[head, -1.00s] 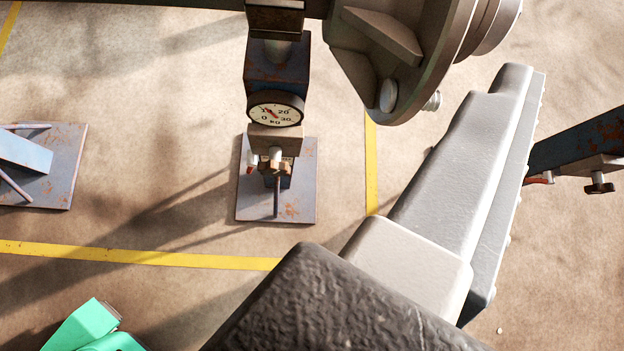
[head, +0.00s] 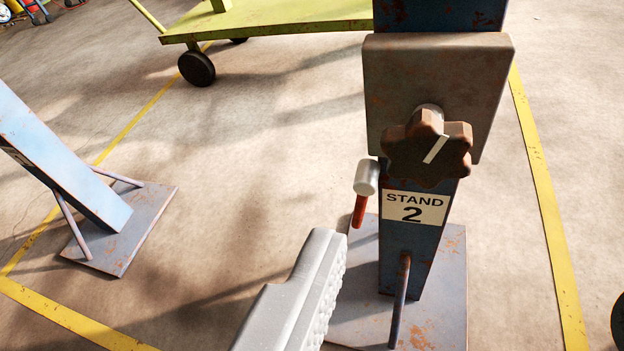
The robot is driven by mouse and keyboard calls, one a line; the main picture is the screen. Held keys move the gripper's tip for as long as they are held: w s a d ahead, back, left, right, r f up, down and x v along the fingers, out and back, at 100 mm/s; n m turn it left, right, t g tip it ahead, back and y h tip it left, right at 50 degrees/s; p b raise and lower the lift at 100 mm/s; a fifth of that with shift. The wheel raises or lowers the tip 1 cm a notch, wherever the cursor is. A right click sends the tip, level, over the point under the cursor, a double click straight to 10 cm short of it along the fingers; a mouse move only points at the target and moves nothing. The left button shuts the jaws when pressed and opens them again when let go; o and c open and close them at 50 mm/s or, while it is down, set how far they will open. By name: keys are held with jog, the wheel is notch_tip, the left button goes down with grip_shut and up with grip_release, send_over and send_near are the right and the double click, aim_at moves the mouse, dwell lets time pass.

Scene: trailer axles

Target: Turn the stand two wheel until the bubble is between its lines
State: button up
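The stand two wheel (head: 405,150) is a brown, lobed hand knob with a white line on its face. It sits on a short shaft in front of a grey plate (head: 400,75) on the blue post. A label below it (head: 415,208) reads "STAND 2". No bubble or lines show in this view. One grey finger of my gripper (head: 300,290), with a ribbed pad, is below and left of the wheel, apart from it. Its pad is bare and faces right. The other finger is out of view.
A grey cylinder with a red handle (head: 361,208) sticks out left of the post, just below the wheel. Another blue stand (head: 60,150) is at left. A green cart (head: 270,18) is at the back. Open floor lies between.

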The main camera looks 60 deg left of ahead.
aim_at(428, 158)
jog(key=b+x, duration=0.1)
jog(key=x, duration=0.3)
jog(key=b+x, duration=0.1)
jog(key=x, duration=0.3)
jog(key=s+f+b+x, duration=0.1)
jog(key=x, duration=0.3)
jog(key=shift+w+a+f+b, duration=0.1)
jog(key=shift+w+a+b, duration=0.15)
jog(key=shift+a+b, duration=0.25)
jog(key=shift+w+a+f, duration=0.15)
jog(key=shift+w+a, duration=0.2)
jog(key=shift+w, duration=0.1)
jog(key=c, duration=1)
